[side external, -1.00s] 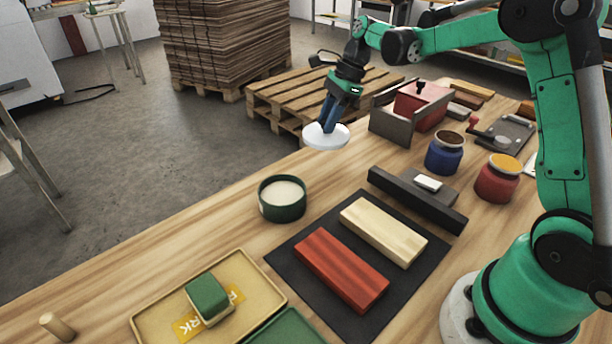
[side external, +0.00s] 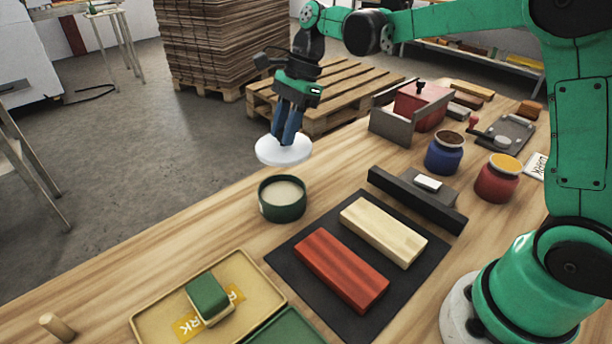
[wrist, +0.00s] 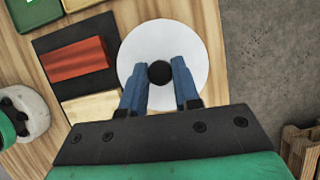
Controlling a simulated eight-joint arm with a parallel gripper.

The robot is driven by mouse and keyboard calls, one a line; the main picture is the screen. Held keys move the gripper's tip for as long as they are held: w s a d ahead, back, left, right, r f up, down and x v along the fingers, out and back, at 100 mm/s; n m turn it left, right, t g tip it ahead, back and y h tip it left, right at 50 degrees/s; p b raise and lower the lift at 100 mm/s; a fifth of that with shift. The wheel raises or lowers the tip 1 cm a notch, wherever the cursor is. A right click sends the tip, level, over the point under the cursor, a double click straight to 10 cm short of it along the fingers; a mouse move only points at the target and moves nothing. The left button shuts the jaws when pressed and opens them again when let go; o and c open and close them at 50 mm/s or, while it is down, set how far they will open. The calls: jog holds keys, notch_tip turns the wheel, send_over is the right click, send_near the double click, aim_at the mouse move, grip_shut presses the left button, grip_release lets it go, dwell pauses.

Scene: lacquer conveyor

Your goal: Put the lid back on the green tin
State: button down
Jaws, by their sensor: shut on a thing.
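The green tin (side external: 282,204) stands open on the wooden table, pale inside, near the table's far edge. My gripper (side external: 284,142) is shut on the white round lid (side external: 270,152) and holds it in the air above the tin in the picture, roughly level. In the wrist view the lid (wrist: 135,62) shows from above, with its dark knob (wrist: 160,72) between my blue fingers (wrist: 160,88). The tin is hidden in the wrist view.
A dark mat (side external: 290,252) with a red block (side external: 341,268) and a cream block (side external: 383,231) lies to the right of the tin. A yellow tray (side external: 150,322) with a green-topped block is in front. Blue (side external: 445,157) and red (side external: 496,180) jars stand at right.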

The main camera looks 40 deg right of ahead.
jog(key=shift+s+a+f+n, duration=0.35)
jog(key=shift+a+f, duration=0.3)
jog(key=shift+a, duration=0.15)
jog(key=shift+f, duration=3.1)
jog(key=shift+f, duration=0.15)
jog(key=shift+c, duration=0.4)
grip_release()
jog(key=shift+r, duration=3.55)
jog(key=shift+c, duration=0.2)
